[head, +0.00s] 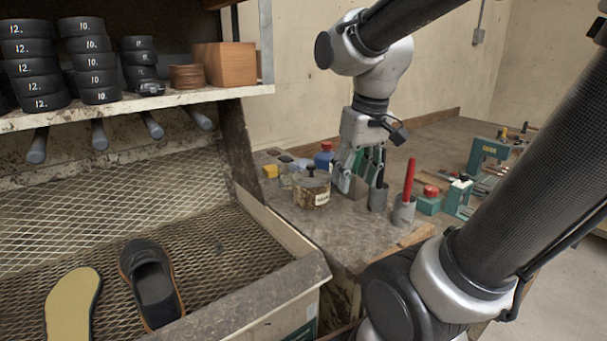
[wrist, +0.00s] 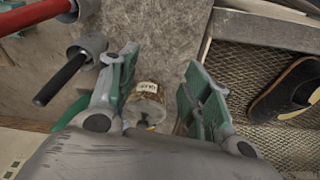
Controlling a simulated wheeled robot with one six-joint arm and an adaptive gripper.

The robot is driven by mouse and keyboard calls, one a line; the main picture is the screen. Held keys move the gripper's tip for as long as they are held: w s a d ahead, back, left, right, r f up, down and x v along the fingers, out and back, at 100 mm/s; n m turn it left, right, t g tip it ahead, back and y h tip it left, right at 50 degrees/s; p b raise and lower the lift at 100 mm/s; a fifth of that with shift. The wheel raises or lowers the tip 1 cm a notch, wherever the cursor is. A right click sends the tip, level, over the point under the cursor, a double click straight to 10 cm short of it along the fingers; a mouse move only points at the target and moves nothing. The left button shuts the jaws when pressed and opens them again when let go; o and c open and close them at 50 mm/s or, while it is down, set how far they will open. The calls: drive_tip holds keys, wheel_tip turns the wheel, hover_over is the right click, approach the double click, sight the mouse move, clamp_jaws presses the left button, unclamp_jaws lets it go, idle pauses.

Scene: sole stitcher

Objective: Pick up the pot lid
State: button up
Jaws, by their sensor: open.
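The pot (head: 307,193) is a squat, stained jar with a white label, standing on the bench. Its grey lid (head: 304,180) sits on top with a dark upright knob (head: 311,171). My gripper (head: 358,178) points down, open and empty, just right of the pot in the head view and apart from the lid. In the wrist view, the labelled pot (wrist: 148,92) shows between the spread green-padded fingers of my gripper (wrist: 163,62). My gripper's body hides part of the pot there, and I cannot make out the lid clearly.
A cup with a red-handled tool (head: 404,210) and a cup with a dark-handled tool (head: 378,197) stand close right of my gripper. A blue bottle with a red cap (head: 324,158) is behind the pot. A shoe (head: 152,284) lies on the mesh tray at left.

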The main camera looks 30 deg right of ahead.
sight(311, 164)
drive_tip(key=w+m+g, duration=0.1)
drive_tip(key=w+m, duration=0.2)
drive_tip(key=w, duration=0.2)
drive_tip(key=w+m+g, duration=0.1)
drive_tip(key=w+m, duration=0.2)
drive_tip(key=w, duration=0.2)
drive_tip(key=w+m, duration=0.3)
drive_tip(key=w, duration=0.3)
drive_tip(key=shift+a+m+g, duration=0.4)
drive_tip(key=r+m, duration=0.1)
drive_tip(key=w+m, duration=0.1)
drive_tip(key=m, duration=0.1)
drive_tip(key=w+r+m, duration=0.1)
drive_tip(key=m, duration=0.1)
drive_tip(key=shift+r, duration=0.35)
drive_tip(key=shift+s+r+m, duration=0.15)
drive_tip(key=shift+s+m, duration=0.05)
drive_tip(key=shift+m, duration=0.7)
drive_tip(key=shift+s+f+m, duration=0.1)
drive_tip(key=shift+f+m, duration=0.15)
drive_tip(key=shift+m, duration=0.55)
wheel_tip(311, 164, down, 8)
drive_tip(key=shift+r, duration=0.25)
drive_tip(key=shift+c, duration=0.2)
clamp_jaws()
